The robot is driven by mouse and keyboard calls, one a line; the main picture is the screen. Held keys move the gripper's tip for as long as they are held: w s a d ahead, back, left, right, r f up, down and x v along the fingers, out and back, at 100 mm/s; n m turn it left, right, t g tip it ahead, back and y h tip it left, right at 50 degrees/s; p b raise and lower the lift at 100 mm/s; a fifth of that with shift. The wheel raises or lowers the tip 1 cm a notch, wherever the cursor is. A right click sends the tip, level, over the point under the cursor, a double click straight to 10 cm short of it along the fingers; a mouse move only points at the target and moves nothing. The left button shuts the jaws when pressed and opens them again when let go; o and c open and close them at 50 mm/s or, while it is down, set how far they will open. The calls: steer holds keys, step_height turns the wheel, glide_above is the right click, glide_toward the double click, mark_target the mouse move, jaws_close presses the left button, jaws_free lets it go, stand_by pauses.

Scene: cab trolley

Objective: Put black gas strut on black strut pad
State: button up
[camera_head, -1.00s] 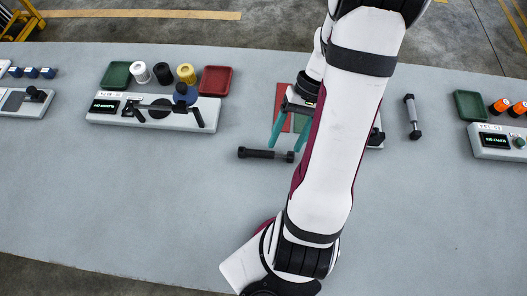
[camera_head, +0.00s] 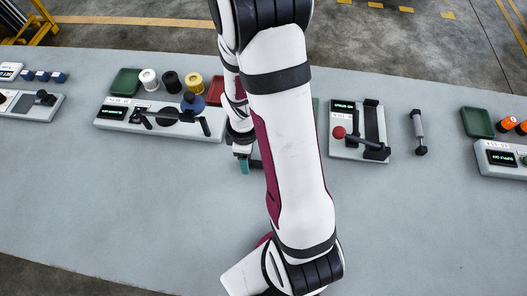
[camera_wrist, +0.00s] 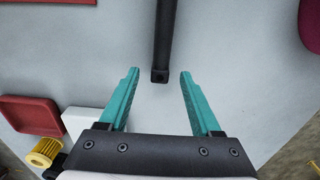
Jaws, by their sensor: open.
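The black gas strut (camera_wrist: 164,38) lies on the table in the wrist view, its near end with a small hole between and just ahead of my fingertips. In the head view my arm hides most of it. My gripper (camera_wrist: 160,73) has its teal fingers apart, one on each side of the strut's end and not touching it. In the head view my gripper (camera_head: 244,165) is low over the table, left of my forearm. I cannot make out a black strut pad; the area behind my arm is hidden.
A lever fixture with a red knob (camera_head: 338,132) stands right of my arm. A second, grey-bodied strut (camera_head: 418,131) lies farther right. A white fixture (camera_head: 165,125) with spools and red and green trays stands left. The front table is clear.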

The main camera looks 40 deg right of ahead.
steer(key=shift+f, duration=0.85)
jaws_close()
